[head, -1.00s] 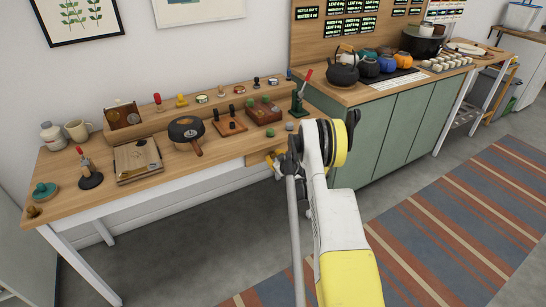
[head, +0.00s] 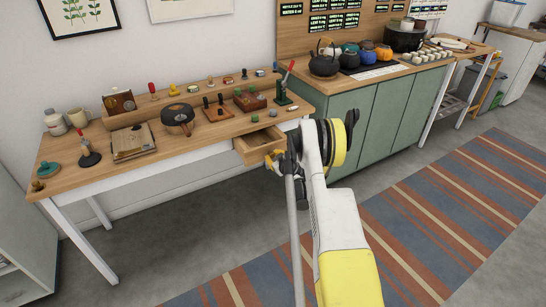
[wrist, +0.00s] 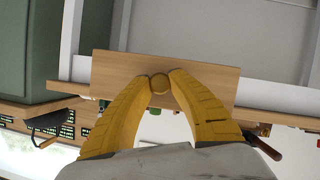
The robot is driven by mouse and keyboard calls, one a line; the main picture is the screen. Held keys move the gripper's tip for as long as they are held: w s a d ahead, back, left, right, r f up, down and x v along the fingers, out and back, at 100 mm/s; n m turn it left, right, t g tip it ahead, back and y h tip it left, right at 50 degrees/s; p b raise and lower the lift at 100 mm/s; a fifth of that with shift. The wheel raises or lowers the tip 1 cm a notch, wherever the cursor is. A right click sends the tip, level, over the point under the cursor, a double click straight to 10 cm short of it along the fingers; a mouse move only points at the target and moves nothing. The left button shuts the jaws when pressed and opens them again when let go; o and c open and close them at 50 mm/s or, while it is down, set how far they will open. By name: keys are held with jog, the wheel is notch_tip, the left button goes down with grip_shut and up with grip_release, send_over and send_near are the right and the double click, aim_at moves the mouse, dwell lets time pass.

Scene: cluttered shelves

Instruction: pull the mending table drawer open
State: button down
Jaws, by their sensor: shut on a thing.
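The mending table (head: 75,182) is a wooden-topped table with white legs against the wall. Its drawer (head: 250,156) is a light wooden box that stands partly out of the table's front at the right end, and its inside shows from above. In the wrist view the drawer front (wrist: 210,85) is a flat wooden panel with a round knob (wrist: 160,83) in the middle. My gripper (wrist: 160,85) has yellow fingers shut on the knob from both sides. In the head view my gripper (head: 274,157) is at the drawer front, partly hidden by my arm.
Tools, a round dark pan (head: 177,118) and small boxes crowd the tabletop. A green cabinet (head: 360,125) with teapots on top stands close to the right of the drawer. A striped rug (head: 430,220) lies on the floor. The floor before the table is clear.

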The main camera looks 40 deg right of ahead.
jog(key=shift+w, duration=0.25)
jog(key=c, duration=1.2)
grip_release()
jog(key=shift+w, duration=0.1)
jog(key=v, duration=0.7)
jog(key=shift+s+r, duration=0.15)
jog(key=shift+s, duration=0.05)
